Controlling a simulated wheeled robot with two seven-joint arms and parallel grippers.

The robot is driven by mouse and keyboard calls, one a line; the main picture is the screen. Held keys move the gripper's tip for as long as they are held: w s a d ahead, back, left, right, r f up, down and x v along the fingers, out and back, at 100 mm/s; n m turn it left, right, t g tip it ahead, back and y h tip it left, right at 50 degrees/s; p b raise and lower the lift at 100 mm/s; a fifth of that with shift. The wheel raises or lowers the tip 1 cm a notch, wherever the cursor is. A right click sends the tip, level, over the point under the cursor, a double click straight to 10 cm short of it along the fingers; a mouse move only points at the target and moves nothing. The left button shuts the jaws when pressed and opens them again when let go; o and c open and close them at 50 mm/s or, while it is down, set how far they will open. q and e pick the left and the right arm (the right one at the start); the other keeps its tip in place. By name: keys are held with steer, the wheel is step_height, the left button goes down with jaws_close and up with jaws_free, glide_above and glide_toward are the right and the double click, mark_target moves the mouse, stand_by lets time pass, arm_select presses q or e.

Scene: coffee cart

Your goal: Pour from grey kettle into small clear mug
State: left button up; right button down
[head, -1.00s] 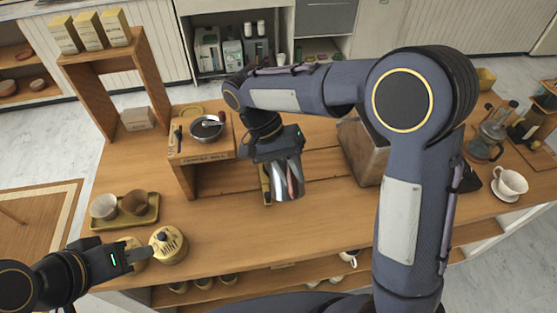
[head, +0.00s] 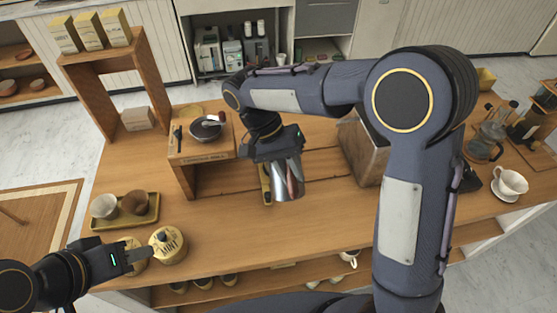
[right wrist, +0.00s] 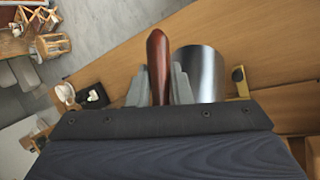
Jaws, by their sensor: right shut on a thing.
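The grey kettle (head: 288,180) is a shiny metal vessel in the middle of the head view, over the counter. My right gripper (head: 277,160) is above and behind it. In the right wrist view my right gripper (right wrist: 158,88) is shut on the kettle's red-brown handle (right wrist: 158,55), with the metal body (right wrist: 204,72) beside the fingers. I cannot make out the small clear mug in either view; the kettle and arm hide part of the counter. My left gripper (head: 138,260) is beside the MINT tin (head: 168,246) at the front left; its opening is unclear.
A wooden stand (head: 205,152) with a dark bowl (head: 205,131) is left of the kettle. A tray (head: 147,214) with two cups lies at the left. A wooden box (head: 362,147), glass carafe (head: 487,146) and white cup (head: 510,183) are at the right. Bare counter lies in front.

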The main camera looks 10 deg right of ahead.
steer(key=shift+s+f+t+b, duration=0.25)
steer(key=shift+f+b, duration=0.25)
steer(key=shift+b, duration=0.3)
steer(key=shift+s+f+t+b, duration=0.15)
steer(key=shift+f+t+b, duration=0.25)
steer(key=shift+b, duration=0.4)
steer(key=shift+w+r+g+p, duration=0.15)
steer(key=shift+r+g+p, duration=0.2)
steer(key=shift+p, duration=0.6)
steer(key=shift+r, duration=0.1)
steer(key=shift+w+r+p, duration=0.15)
steer(key=shift+r+p, duration=0.2)
steer(key=shift+p, duration=0.35)
steer(key=shift+w+r+g, duration=0.15)
steer(key=shift+r+g, duration=0.05)
steer(key=shift+g, duration=0.1)
